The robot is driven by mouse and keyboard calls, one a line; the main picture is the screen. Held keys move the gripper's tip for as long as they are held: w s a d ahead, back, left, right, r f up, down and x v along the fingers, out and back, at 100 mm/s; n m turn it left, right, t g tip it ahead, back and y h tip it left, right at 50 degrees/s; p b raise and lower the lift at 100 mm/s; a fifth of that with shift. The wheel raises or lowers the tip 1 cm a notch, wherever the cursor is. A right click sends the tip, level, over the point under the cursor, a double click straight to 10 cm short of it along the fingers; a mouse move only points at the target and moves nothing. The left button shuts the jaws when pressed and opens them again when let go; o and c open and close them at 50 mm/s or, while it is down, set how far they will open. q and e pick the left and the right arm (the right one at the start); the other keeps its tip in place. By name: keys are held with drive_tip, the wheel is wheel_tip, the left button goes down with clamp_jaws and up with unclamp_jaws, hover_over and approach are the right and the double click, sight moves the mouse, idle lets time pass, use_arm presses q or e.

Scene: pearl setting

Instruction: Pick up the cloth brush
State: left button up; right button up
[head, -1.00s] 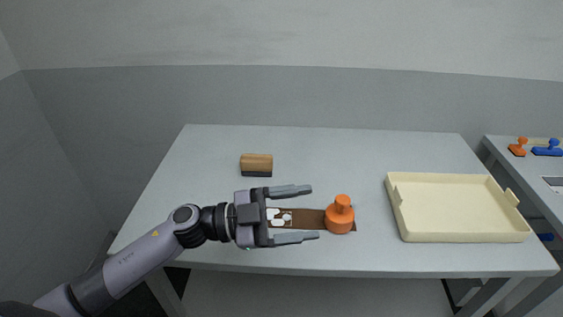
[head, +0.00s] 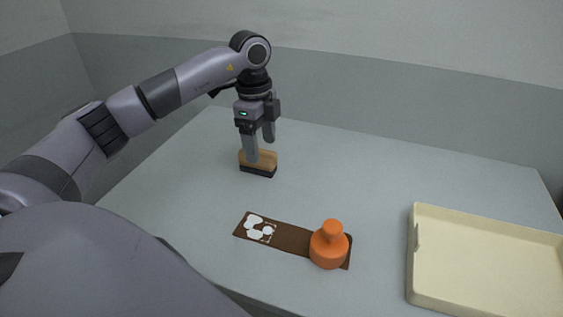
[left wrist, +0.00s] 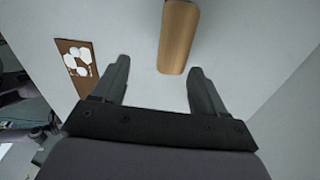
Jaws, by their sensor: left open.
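The cloth brush (head: 262,160) has a wooden top and a dark lower part. It stands on the grey table toward the back left in the head view. My left gripper (head: 261,147) points down over the brush, its fingers open, with one finger overlapping the brush's near side in the head view. In the left wrist view, the brush's wooden top (left wrist: 178,38) lies ahead of and between the open fingers (left wrist: 160,72), and nothing is between the tips themselves. I cannot tell if a finger touches the brush. My right gripper is not in view.
A brown strip (head: 290,238) with white shapes lies nearer the front, with an orange knobbed object (head: 329,246) on its right end. A cream tray (head: 480,222) stands at the right. The table (head: 370,170) between brush and tray is clear.

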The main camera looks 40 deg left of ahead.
sight(266, 167)
use_arm(q)
drive_tip(key=shift+w+a+f+n+y, duration=0.15)
drive_tip(key=shift+a+n+y, duration=0.1)
drive_tip(key=shift+a, duration=0.2)
drive_tip(key=shift+w+a+f+n+y, duration=0.15)
drive_tip(key=shift+a+n, duration=0.1)
drive_tip(key=shift+a, duration=0.15)
drive_tip(key=f, duration=0.6)
drive_tip(key=shift+w+f+b, duration=0.25)
drive_tip(key=shift+w+b, duration=0.05)
drive_tip(key=c, duration=1)
